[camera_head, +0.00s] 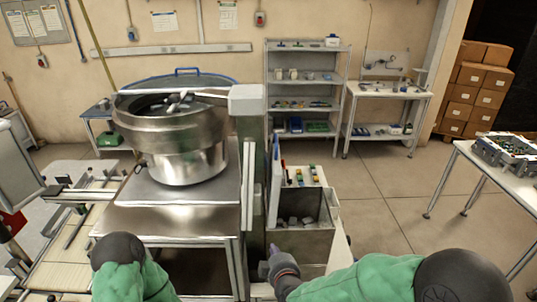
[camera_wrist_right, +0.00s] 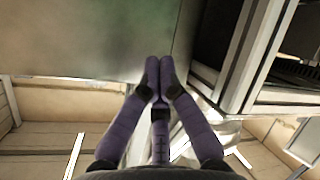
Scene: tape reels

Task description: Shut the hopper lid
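An open-topped grey metal box (camera_head: 304,242) with grey pieces inside stands right of centre in the head view; it looks like the hopper. A thin pale-blue panel (camera_head: 275,182) stands upright along its left side and looks like the raised lid. My right gripper (camera_head: 273,256) is low at the box's near left corner, below the panel. In the right wrist view its purple fingers (camera_wrist_right: 159,65) meet at the tips with nothing seen between them. A smooth grey-green surface (camera_wrist_right: 85,40) lies beyond them; contact cannot be told. My left gripper is out of view.
A steel bowl feeder (camera_head: 170,140) on a metal stand is left of the box, with a grey post (camera_head: 248,125) between. Small coloured items (camera_head: 300,175) lie behind the box. Shelves (camera_head: 305,85) stand at the back.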

